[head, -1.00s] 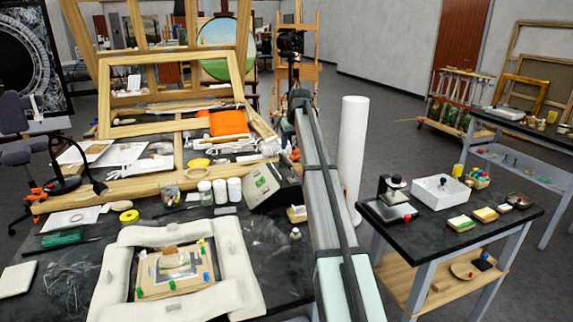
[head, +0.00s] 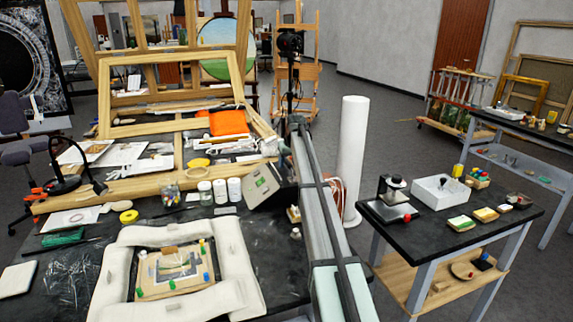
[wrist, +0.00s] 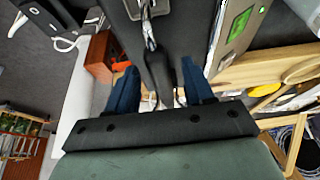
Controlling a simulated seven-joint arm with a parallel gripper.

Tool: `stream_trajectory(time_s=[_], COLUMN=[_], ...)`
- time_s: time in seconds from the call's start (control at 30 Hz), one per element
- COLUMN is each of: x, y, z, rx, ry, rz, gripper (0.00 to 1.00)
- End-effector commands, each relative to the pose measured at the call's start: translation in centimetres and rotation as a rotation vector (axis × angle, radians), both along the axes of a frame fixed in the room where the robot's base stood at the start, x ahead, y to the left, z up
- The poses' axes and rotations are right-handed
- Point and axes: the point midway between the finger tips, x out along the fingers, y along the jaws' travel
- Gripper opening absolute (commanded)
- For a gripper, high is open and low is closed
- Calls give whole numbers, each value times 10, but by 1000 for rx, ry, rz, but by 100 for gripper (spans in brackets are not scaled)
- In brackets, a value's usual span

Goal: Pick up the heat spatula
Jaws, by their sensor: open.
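In the wrist view, my gripper (wrist: 159,65) is open, with one blue finger on each side. A dark, slim handle-like thing (wrist: 157,72) with a shiny metal part above it lies between the fingers in the picture. It may be the heat spatula, but I cannot tell for sure, nor whether it is within the jaws or beyond them. A grey-green control box (head: 265,187) stands at the right of the cluttered table, and its face also shows in the wrist view (wrist: 236,28). In the head view, my arm hides the gripper and what lies behind it.
A padded white ring (head: 240,265) surrounds a small panel at the table's front. A wooden frame (head: 120,95) stands at the back. A white cylinder (head: 354,150) and a side table (head: 420,235) are right of my arm. Reddish cables (head: 337,190) show beside it.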

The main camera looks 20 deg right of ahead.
Motion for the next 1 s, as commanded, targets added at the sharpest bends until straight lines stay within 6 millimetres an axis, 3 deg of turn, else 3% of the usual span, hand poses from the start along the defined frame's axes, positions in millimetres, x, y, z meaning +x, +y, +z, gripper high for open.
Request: stream_trajectory(time_s=[0.33,0.87,1.0], x=[4,4,4], y=[0,0,0], z=[-9,-9,-9], rx=[0,0,0], ry=[-1,-1,-1], rz=[0,0,0], gripper=[51,0,0])
